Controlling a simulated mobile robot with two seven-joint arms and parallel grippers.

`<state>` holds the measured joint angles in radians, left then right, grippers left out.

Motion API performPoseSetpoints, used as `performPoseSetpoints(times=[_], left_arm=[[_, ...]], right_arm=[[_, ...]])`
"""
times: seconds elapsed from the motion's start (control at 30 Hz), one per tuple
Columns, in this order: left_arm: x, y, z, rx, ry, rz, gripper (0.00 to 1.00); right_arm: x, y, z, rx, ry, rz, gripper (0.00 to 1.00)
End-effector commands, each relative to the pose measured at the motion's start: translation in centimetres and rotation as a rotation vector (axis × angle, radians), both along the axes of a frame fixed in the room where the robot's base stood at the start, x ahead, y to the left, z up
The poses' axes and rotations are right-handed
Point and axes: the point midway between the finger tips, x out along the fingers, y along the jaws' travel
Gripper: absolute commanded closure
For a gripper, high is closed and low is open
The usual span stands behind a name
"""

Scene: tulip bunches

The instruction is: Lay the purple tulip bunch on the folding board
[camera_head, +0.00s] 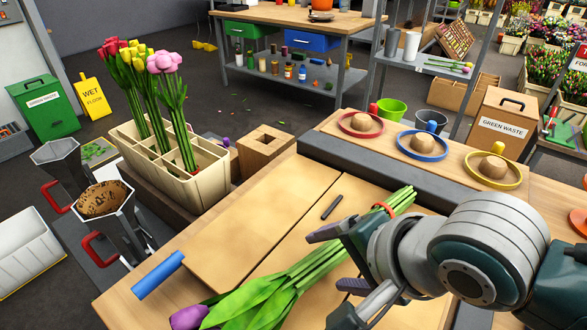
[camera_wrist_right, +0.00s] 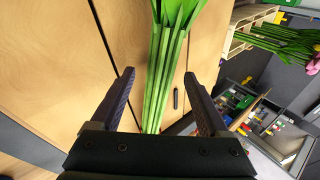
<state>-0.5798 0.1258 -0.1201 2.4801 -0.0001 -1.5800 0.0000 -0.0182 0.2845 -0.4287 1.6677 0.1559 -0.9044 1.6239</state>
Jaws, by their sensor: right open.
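The purple tulip bunch lies slantwise over the folding board (camera_head: 240,236), its purple head (camera_head: 188,317) at the near left and its green stems (camera_head: 302,268) running up to the right. A red band (camera_head: 383,207) circles the stems near their cut ends. My right gripper (camera_head: 338,262) is open over the stems. In the right wrist view its two fingers (camera_wrist_right: 160,82) stand apart, with the stems (camera_wrist_right: 163,75) passing between them and a gap on each side. The board's brown panels and dark seams show there too (camera_wrist_right: 55,60). My left gripper is not in view.
A black pen (camera_head: 332,207) lies on the board, and a blue roll (camera_head: 158,275) at its left edge. A divided crate (camera_head: 190,190) holds yellow, red and pink tulips. Hat-like rings with brown domes (camera_head: 422,143) line the bench behind a dark grey strip (camera_head: 350,161).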

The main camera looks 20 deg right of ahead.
Motion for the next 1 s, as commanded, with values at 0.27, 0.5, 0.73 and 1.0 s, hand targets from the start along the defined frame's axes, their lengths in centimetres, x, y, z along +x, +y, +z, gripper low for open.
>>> performPoseSetpoints(times=[0.27, 0.5, 0.73, 1.0], left_arm=[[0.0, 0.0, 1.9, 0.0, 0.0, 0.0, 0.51], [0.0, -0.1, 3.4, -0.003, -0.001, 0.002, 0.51], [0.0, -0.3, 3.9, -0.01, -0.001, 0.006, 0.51], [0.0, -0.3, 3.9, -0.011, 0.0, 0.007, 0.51]], right_arm=[[-2.1, -0.7, 3.6, 0.001, -0.001, 0.001, 0.21], [-5.0, -1.6, 7.7, 0.0, -0.001, 0.0, 0.21], [-6.6, -2.1, 9.7, -0.002, 0.001, 0.004, 0.21], [-9.9, -2.8, 10.0, -0.282, 0.015, 0.353, 0.21]])
